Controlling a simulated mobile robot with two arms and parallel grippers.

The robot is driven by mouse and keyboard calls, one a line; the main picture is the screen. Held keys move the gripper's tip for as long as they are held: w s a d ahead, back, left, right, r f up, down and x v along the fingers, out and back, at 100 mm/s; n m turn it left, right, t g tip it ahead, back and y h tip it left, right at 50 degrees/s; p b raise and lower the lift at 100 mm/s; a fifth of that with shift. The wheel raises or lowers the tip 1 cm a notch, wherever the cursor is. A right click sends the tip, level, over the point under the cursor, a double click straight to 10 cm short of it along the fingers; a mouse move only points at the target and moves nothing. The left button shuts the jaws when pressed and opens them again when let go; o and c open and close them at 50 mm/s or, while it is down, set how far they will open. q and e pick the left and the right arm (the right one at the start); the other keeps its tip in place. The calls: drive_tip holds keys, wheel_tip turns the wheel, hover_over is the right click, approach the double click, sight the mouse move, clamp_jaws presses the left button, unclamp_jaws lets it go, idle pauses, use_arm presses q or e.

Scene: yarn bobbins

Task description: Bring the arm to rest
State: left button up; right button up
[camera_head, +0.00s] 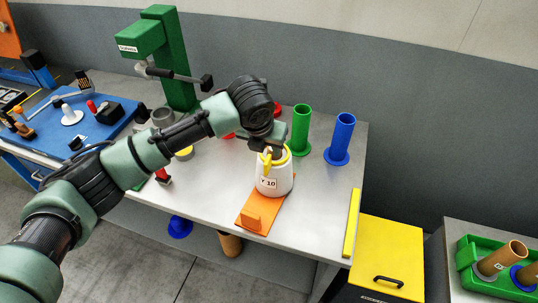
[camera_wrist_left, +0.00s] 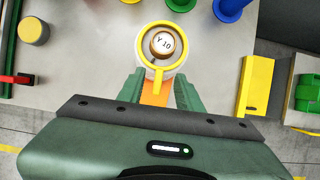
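My left arm reaches in from the left over the table (camera_head: 222,195). The ring surrounds the bobbin's labelled top (camera_wrist_left: 163,43). My right gripper is in neither view.
A green post machine (camera_head: 178,60) stands at the back left. Green (camera_head: 301,130) and blue (camera_head: 341,138) flanged tubes stand behind the bobbin. A yellow cabinet (camera_head: 388,250) and a green crate (camera_head: 468,262) are at the right. A blue bench (camera_head: 70,130) with tools is at the left.

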use_arm(q)
drive_tip(key=shift+v, duration=0.9)
